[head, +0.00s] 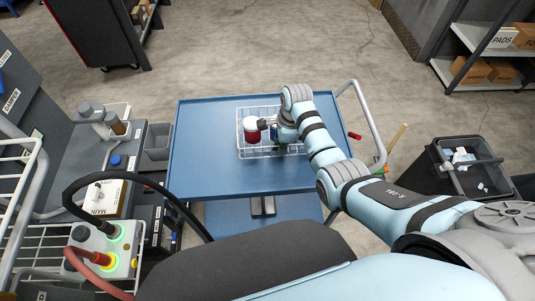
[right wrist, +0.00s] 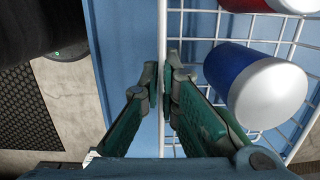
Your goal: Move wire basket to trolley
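The white wire basket (head: 241,143) is at the blue trolley (head: 203,173), over the far middle of its top; it looks to rest there, though a small gap underneath cannot be ruled out. It holds a red can with a white end (head: 252,130) and a blue can with a white end, clear in the right wrist view (right wrist: 262,88). My right gripper (head: 284,134) is at the basket's near right part. In the right wrist view its fingers (right wrist: 162,82) are closed around the basket's wire side wall. My left gripper is not in view.
A dark bin (head: 468,168) stands further right. At the left are a grey bench with bottles (head: 92,113), a white wire rack (head: 22,205) and a control box with cables (head: 103,250).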

